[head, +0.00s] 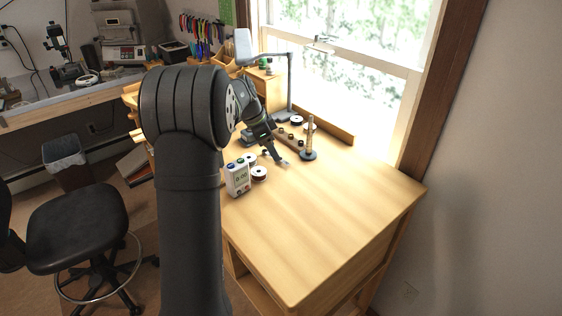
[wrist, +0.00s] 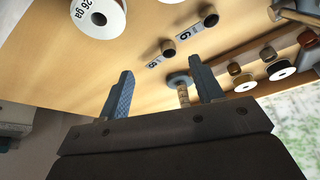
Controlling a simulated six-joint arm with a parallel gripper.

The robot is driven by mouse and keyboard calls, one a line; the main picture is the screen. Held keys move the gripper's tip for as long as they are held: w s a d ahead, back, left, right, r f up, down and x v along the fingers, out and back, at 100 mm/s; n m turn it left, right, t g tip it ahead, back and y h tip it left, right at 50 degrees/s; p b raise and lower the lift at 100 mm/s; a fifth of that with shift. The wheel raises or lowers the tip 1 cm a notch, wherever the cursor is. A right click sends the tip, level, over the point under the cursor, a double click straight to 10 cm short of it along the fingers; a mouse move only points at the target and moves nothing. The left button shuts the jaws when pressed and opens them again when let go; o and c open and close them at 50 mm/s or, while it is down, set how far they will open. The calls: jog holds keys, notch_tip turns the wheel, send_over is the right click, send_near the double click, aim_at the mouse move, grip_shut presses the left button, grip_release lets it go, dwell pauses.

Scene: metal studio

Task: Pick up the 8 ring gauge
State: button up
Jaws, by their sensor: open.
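My gripper (head: 277,160) is open, low over the bench near its back left. In the wrist view my gripper (wrist: 160,66) shows two spread blue-grey fingers with nothing between them. Two small dark-and-brass rings with paper tags lie on the wood beyond the fingertips. The nearer ring (wrist: 168,48) has a tag (wrist: 153,64) whose mark is too small to read surely. The farther ring (wrist: 209,17) has a tag (wrist: 187,33) that looks like G or 6. I cannot tell for certain which is the 8 ring gauge. The head view does not show these rings clearly.
A mandrel post (head: 309,133) on a dark round base stands right of my gripper. A wooden rail (head: 291,137) with small pieces lies behind. A white boxed meter (head: 238,178) and wire spools (head: 259,173) are to the left. The bench's front right (head: 330,220) is clear.

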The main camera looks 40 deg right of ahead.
aim_at(278, 165)
jog(key=x, duration=0.5)
jog(key=shift+d+r, duration=0.1)
jog(key=shift+d, duration=0.05)
grip_shut()
